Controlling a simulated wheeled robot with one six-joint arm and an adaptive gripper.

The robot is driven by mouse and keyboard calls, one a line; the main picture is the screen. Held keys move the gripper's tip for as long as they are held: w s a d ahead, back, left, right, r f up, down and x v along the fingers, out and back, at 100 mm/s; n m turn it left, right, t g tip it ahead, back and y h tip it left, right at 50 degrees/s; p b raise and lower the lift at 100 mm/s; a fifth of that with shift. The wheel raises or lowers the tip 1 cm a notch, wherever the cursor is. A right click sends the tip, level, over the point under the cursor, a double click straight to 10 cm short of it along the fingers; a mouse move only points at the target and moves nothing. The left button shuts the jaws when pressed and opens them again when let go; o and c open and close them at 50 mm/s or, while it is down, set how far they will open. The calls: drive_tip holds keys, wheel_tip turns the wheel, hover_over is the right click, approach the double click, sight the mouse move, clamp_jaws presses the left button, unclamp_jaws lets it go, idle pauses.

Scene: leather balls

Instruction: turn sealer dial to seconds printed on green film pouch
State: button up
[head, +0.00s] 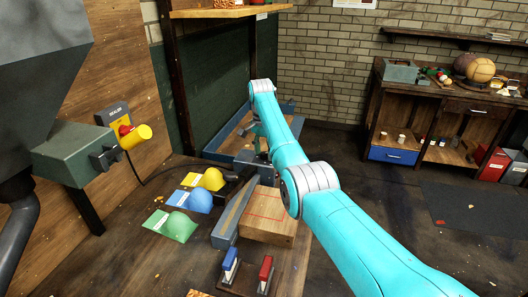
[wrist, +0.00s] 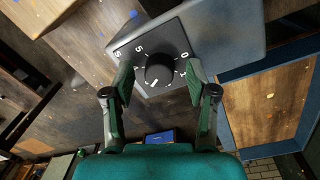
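The sealer dial shows in the wrist view as a round black knob (wrist: 160,70) on a dark square plate (wrist: 142,42) with white numerals. I can make out a 5 and a 0; the others are unclear. A short white mark shows at the knob's lower edge. My gripper (wrist: 160,76) is open, its green fingers on either side of the knob; I cannot tell whether they touch it. In the head view my arm hides the dial. The green film pouch (head: 180,228) lies at the table's left with a small label, its print too small to read.
A blue pouch (head: 199,200) and a yellow pouch (head: 212,178) lie behind the green one. A wooden block (head: 268,228) sits beside them. Blue and red-handled tools (head: 265,270) stand in front. A grey box with a yellow and red fitting (head: 137,136) is at left.

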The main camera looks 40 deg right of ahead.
wheel_tip(320, 180, up, 12)
drive_tip(key=shift+w, duration=0.35)
idle(0.4)
drive_tip(key=shift+a, duration=0.1)
